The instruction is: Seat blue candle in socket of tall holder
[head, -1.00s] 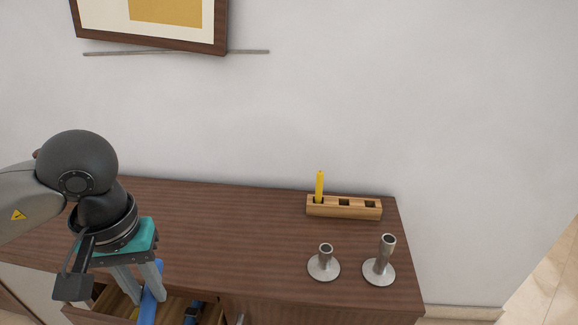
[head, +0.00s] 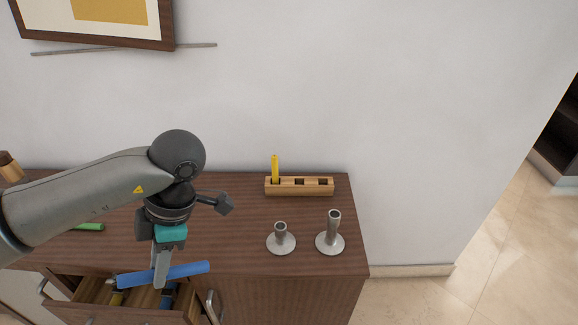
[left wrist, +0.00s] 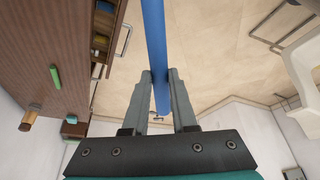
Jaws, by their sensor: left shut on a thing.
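The blue candle (head: 190,270) is held nearly level in my left gripper (head: 161,276), which is shut on it, in front of the cabinet top and over the open drawer. The candle also shows in the left wrist view (left wrist: 155,50), between the fingers (left wrist: 160,95). The tall holder (head: 333,232) is a silver metal stand with a round base and an open socket at its top. It stands upright near the right front of the cabinet top, to the right of my gripper and apart from it. My right gripper is not in view.
A shorter silver holder (head: 281,240) stands left of the tall one. Behind them is a wooden block (head: 315,187) with a yellow candle (head: 275,168) in its left hole. A green candle (head: 89,227) lies at left. The open drawer (head: 90,291) juts out below.

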